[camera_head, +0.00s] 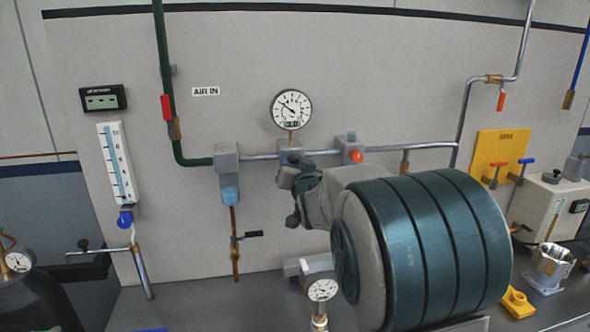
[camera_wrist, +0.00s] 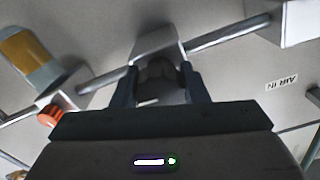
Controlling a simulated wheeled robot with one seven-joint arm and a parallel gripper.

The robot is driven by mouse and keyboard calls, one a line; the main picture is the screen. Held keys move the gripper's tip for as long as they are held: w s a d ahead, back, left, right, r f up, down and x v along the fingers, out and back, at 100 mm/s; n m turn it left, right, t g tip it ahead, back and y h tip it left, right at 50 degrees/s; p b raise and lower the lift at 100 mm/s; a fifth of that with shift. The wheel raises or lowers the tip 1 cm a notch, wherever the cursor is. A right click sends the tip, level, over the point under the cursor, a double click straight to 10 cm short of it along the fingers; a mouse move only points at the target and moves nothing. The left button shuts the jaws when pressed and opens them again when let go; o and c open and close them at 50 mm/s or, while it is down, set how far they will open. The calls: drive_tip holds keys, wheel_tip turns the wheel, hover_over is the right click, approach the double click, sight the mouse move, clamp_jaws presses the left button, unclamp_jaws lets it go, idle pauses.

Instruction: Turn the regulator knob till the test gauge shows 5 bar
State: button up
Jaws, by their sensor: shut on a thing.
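The round white test gauge (camera_head: 291,109) stands on the pipe at the panel's middle. Its needle points to the upper left; the exact value is too small to read. Below it is the grey regulator block (camera_head: 290,157), also at the top middle of the wrist view (camera_wrist: 156,45). My gripper (camera_head: 297,184) is just below the block. In the wrist view, my gripper's two fingers are shut on the dark regulator knob (camera_wrist: 160,74), one finger on each side. In the head view the knob is mostly hidden by my gripper and cannot be told from it.
The horizontal pipe (camera_head: 428,145) runs both ways from the regulator. A grey block with an orange-red button (camera_head: 357,156) is close on the right. A grey block with a blue lower part (camera_head: 230,195) is on the left. A smaller gauge (camera_head: 322,290) stands low in front.

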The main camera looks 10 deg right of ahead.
drive_tip(key=m+b, duration=0.1)
drive_tip(key=b, duration=0.1)
drive_tip(key=m+b, duration=0.1)
drive_tip(key=b, duration=0.2)
drive_tip(key=shift+f+m, duration=0.3)
drive_tip(key=shift+f, duration=0.1)
drive_tip(key=m+b, duration=0.2)
drive_tip(key=b, duration=0.2)
drive_tip(key=shift+m, duration=0.4)
drive_tip(key=m+b, duration=0.2)
drive_tip(key=b, duration=0.1)
drive_tip(key=m+b, duration=0.2)
drive_tip(key=shift+a+r, duration=0.1)
drive_tip(key=shift+r, duration=0.15)
drive_tip(key=shift+r+m+b, duration=0.15)
drive_tip(key=shift+m+b, duration=0.85)
drive_tip(key=shift+r, duration=0.1)
drive_tip(key=o, duration=1)
drive_tip(key=shift+c, duration=0.2)
